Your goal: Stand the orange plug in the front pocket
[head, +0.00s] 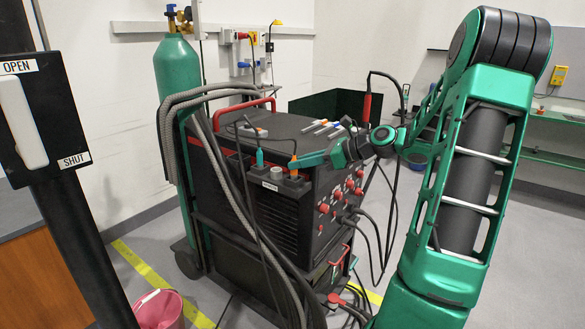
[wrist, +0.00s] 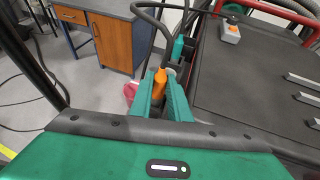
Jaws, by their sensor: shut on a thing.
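The orange plug (head: 293,163) is upright at the near top edge of the black machine, with a dark cable rising from it. My gripper (head: 297,163) reaches in from the right and is shut on it. In the wrist view the plug (wrist: 159,84) sits between the two green fingers (wrist: 161,98). A dark holder (head: 292,186) with a white label lies right under the plug. The pocket's mouth is hidden, so I cannot tell whether the plug's lower end is inside it or just above.
Grey hoses (head: 205,135) and cables hang at the left.

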